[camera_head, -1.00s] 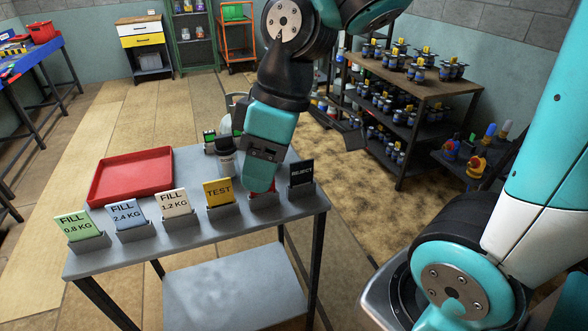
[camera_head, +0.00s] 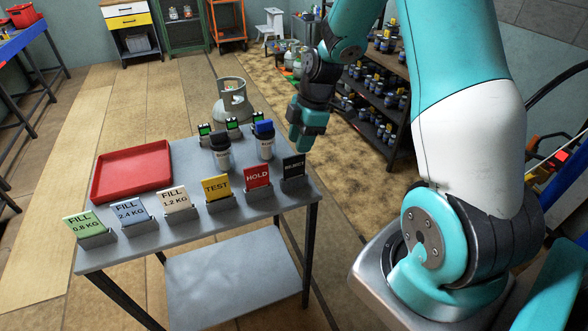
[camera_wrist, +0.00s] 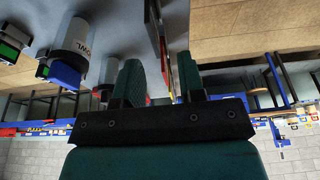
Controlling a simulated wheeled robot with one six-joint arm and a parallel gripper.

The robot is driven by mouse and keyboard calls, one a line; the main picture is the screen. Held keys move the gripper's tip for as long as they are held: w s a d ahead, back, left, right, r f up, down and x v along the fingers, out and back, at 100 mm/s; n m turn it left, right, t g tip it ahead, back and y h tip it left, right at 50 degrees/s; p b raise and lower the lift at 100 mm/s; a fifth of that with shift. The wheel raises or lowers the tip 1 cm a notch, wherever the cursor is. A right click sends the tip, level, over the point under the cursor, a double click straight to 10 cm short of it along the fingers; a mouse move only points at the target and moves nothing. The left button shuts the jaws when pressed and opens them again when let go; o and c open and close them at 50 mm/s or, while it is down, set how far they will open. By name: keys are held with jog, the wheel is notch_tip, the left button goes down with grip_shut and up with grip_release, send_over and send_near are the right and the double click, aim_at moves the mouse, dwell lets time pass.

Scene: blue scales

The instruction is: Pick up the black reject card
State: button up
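The black REJECT card (camera_head: 293,166) stands upright in a grey holder at the right end of the card row on the grey table (camera_head: 240,225). My gripper (camera_head: 300,147) is just behind and above this card in the head view. I cannot tell whether it touches the card. In the wrist view my gripper (camera_wrist: 158,75) has its two green fingers apart, with a gap between them. Cards seen edge-on (camera_wrist: 160,30) show beyond that gap. Which edge is the black card is unclear.
The red HOLD card (camera_head: 257,176) and yellow TEST card (camera_head: 216,187) stand left of it. Two bottles (camera_head: 221,152) (camera_head: 264,143) and small green-screened devices stand behind. A red tray (camera_head: 132,172) lies left. A gas cylinder (camera_head: 232,98) stands beyond the table, and a loaded shelf stands back right.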

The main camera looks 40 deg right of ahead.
aim_at(295, 156)
jog(key=shift+w+p+x, duration=0.15)
jog(key=shift+p+x, duration=0.4)
jog(key=shift+x, duration=1.4)
jog(key=shift+w+p+x, duration=0.2)
jog(key=shift+p+x, duration=0.35)
jog(key=shift+x, duration=1.4)
jog(key=shift+d, duration=0.15)
grip_shut()
